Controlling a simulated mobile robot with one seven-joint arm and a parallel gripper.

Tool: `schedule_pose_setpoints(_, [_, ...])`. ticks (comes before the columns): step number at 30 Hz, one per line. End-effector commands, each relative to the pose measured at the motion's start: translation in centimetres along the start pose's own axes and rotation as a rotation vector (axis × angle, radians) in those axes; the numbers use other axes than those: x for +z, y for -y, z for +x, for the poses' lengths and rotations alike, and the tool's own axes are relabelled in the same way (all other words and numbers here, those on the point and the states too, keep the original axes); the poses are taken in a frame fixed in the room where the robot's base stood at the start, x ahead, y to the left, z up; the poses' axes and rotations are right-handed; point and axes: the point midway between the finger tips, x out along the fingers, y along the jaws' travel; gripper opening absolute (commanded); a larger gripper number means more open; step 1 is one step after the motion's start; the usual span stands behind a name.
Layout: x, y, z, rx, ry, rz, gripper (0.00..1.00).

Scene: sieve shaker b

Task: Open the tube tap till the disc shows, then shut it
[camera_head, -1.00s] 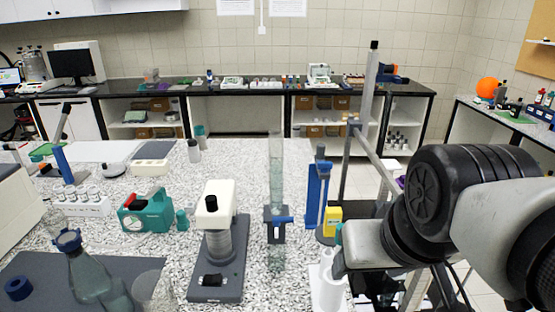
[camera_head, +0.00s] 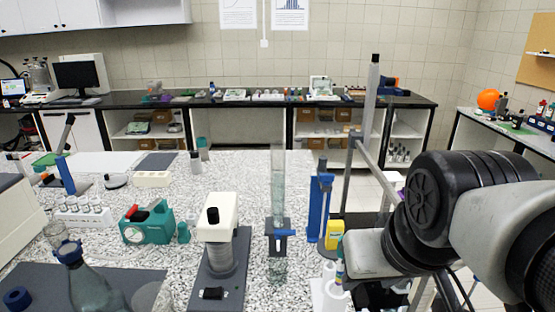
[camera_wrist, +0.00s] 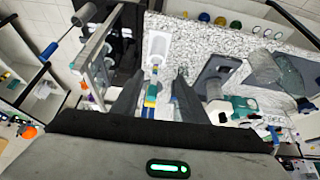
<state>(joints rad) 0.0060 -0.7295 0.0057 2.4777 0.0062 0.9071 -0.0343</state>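The clear upright tube (camera_head: 277,185) stands on the speckled bench, right of the sieve shaker (camera_head: 221,245). Its tap has a blue handle (camera_head: 285,233) on a dark block below the tube. The handle lies roughly level, pointing right. I cannot make out a disc. My gripper shows in the wrist view (camera_wrist: 160,78) with two dark fingers apart and nothing held between them. In the head view my arm is at the right, its end low and right of the tap, apart from it; the fingers are not clear there.
A blue stand (camera_head: 320,205) and a yellow box (camera_head: 334,234) stand close right of the tube. A metal frame post (camera_head: 371,100) rises behind my arm. A teal device (camera_head: 148,222) and a glass flask (camera_head: 90,280) are at left. The bench behind the tube is clear.

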Motion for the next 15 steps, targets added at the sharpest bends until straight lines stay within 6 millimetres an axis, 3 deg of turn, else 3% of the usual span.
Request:
schedule_pose_setpoints(5, [-5.0,0.8,0.9,-0.023,0.061,-0.246,0.33])
schedule_pose_setpoints(8, [-9.4,1.6,2.5,-0.077,0.102,-0.479,0.33])
schedule_pose_setpoints(15, [-19.3,3.5,8.9,-0.309,0.092,-1.03,0.33])
